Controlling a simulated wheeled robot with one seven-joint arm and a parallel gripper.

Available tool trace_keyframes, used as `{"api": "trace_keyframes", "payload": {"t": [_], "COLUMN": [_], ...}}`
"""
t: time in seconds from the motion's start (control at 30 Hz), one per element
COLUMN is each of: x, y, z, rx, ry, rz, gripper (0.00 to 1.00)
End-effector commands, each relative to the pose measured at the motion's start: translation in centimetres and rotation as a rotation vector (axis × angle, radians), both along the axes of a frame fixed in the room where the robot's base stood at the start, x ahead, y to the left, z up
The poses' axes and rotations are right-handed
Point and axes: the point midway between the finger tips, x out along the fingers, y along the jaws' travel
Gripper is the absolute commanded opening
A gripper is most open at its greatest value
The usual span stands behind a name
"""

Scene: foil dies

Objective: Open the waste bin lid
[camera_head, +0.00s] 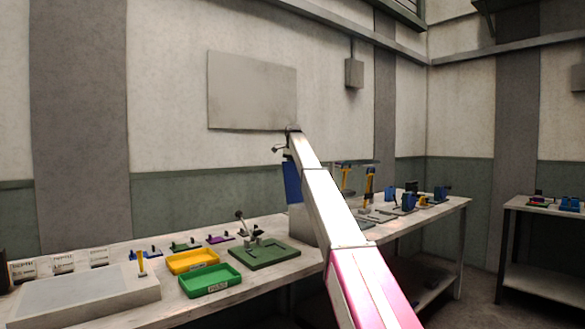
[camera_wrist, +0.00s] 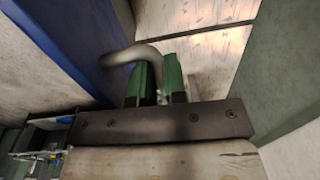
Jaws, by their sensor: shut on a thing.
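In the wrist view my gripper (camera_wrist: 158,80) has green fingers closed on a bent metal handle (camera_wrist: 128,54). The handle comes from the side of a blue panel (camera_wrist: 70,50), which looks like the waste bin lid. In the head view the blue lid (camera_head: 292,182) shows as a narrow, steep strip just left of my arm, above a grey box (camera_head: 301,225) that looks like the bin. My arm hides most of the bin and lid there, and the gripper fingers cannot be made out. The lid's exact angle is not clear.
The workbench (camera_head: 200,305) holds a yellow tray (camera_head: 192,261), a green tray (camera_head: 209,280) and a green fixture with a lever (camera_head: 264,252) left of the bin. Blue and yellow tools (camera_head: 368,187) stand to the right. A second table (camera_head: 540,207) is at far right.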

Motion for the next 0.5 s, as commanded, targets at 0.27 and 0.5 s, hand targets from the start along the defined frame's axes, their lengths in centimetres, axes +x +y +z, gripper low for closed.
{"api": "trace_keyframes", "payload": {"t": [0.27, 0.5], "x": [0.86, 0.71], "y": [1.39, 1.28], "z": [-0.07, -0.13], "rx": [0.018, 0.017], "ry": [-0.011, -0.010], "rz": [0.013, 0.011], "gripper": [0.00, 0.38]}}
